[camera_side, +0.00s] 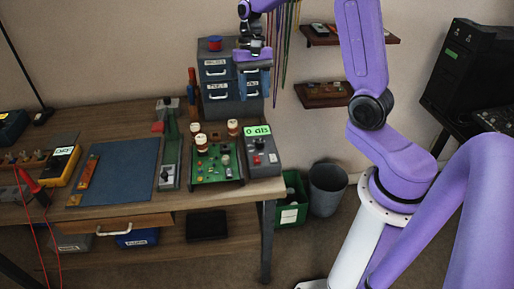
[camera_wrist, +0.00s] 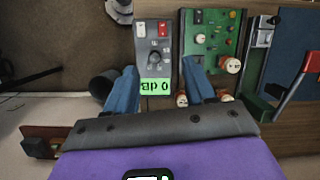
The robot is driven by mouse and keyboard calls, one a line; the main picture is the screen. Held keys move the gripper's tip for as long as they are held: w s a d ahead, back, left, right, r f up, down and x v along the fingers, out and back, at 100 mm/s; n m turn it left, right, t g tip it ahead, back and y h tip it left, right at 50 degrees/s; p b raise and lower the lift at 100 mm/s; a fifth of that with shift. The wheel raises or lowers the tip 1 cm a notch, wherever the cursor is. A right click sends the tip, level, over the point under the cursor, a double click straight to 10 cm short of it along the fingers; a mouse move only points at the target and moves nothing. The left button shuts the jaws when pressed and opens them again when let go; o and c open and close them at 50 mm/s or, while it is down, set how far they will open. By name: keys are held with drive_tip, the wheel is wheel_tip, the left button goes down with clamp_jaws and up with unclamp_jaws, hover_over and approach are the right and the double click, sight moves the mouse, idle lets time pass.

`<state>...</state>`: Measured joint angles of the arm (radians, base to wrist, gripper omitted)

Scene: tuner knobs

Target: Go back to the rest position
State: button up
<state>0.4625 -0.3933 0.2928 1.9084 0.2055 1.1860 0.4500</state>
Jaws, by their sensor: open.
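My gripper (camera_side: 253,67) is in the upper middle of the side view, above the back of the bench and in front of the grey drawer cabinet. In the wrist view its two blue fingers (camera_wrist: 160,92) are spread apart with nothing between them. Beyond the fingers lies a grey meter box (camera_side: 263,158) with a green "0 dB" display, a dark knob (camera_wrist: 155,57) and small switches. Beside it is a green circuit board (camera_side: 217,165) with white-and-red knobs (camera_side: 201,143). The gripper is well above both and touches neither.
A drawer cabinet (camera_side: 217,86) stands at the bench's back. A blue mat (camera_side: 126,172) and a yellow multimeter (camera_side: 62,165) lie to the left. Cables (camera_side: 284,55) hang on the wall beside the gripper. Wall shelves (camera_side: 323,101) are at right; bins (camera_side: 327,190) stand on the floor.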

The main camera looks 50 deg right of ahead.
drive_tip(key=s+a+n+t+h, duration=0.1)
drive_tip(key=s+a+n, duration=0.3)
drive_tip(key=s+n, duration=0.5)
drive_tip(key=s+a+n+t+h, duration=0.1)
drive_tip(key=s+a+n, duration=0.4)
drive_tip(key=s+n, duration=0.5)
drive_tip(key=s, duration=0.6)
drive_tip(key=shift+s+a+r+n+t, duration=0.25)
drive_tip(key=shift+a+r+n+t, duration=0.05)
drive_tip(key=shift+r, duration=0.05)
drive_tip(key=m+g+y, duration=0.2)
drive_tip(key=m+g, duration=0.1)
drive_tip(key=m, duration=1.5)
hover_over(260, 141)
drive_tip(key=s+a, duration=0.1)
drive_tip(key=a, duration=0.2)
drive_tip(key=w+d+f+m+y, duration=0.1)
drive_tip(key=w+d+f+m, duration=0.1)
drive_tip(key=w+d+m, duration=0.45)
drive_tip(key=shift+t+y, duration=0.3)
drive_tip(key=d+x, duration=0.1)
drive_tip(key=x, duration=0.4)
drive_tip(key=s+d+x, duration=0.1)
drive_tip(key=x, duration=0.5)
drive_tip(key=d+x, duration=0.1)
drive_tip(key=x, duration=0.5)
drive_tip(key=shift+s+f, duration=0.3)
drive_tip(key=shift+s, duration=0.1)
